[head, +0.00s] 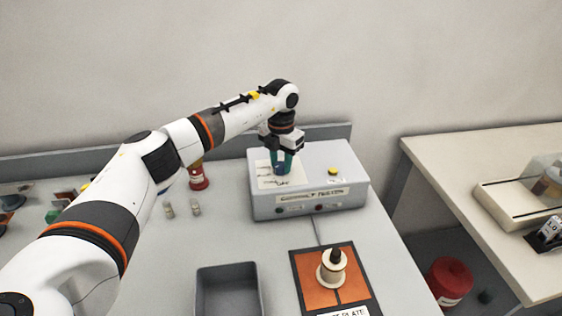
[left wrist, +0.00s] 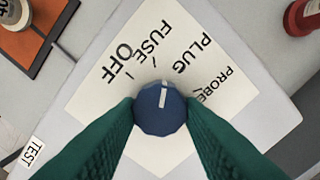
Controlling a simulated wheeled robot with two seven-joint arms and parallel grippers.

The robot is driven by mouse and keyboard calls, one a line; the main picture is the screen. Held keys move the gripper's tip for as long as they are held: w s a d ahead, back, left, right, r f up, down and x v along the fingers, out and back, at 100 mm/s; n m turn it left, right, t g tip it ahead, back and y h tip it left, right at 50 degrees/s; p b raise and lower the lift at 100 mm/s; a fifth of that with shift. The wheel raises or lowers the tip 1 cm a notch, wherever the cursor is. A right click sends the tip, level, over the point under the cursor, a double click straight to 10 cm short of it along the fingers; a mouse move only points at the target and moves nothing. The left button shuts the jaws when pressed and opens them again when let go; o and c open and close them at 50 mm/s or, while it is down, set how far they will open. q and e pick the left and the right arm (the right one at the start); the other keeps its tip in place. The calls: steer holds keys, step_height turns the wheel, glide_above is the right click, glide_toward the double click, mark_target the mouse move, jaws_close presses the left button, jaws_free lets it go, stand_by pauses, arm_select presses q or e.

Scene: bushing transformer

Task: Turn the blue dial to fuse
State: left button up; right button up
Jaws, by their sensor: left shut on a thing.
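The blue dial (left wrist: 160,112) sits on a white label sheet (left wrist: 110,92) marked OFF, FUSE, PLUG and PROBE. Its white pointer aims at the top of the left wrist view, roughly between the FUSE and PLUG marks. My left gripper (left wrist: 160,115) is shut on the dial, with one green finger on each side. In the head view my left gripper (head: 282,162) reaches down onto the grey box (head: 330,178), over the label sheet (head: 264,181). The fingers partly cover the dial (head: 281,170) there. My right gripper is not in view.
An orange plate (head: 317,291) with a cream spool-like part (head: 332,270) and a grey tray (head: 228,291) lie in front. A red-and-cream part (head: 198,177) stands left of the box. A second table (head: 455,166) is at right.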

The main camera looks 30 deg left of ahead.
mark_target(281, 164)
arm_select(q)
steer(key=shift+r+n, duration=0.1)
steer(key=shift+n, duration=1.5)
steer(key=o, duration=1)
step_height(281, 164, up, 12)
steer(key=b, duration=0.3)
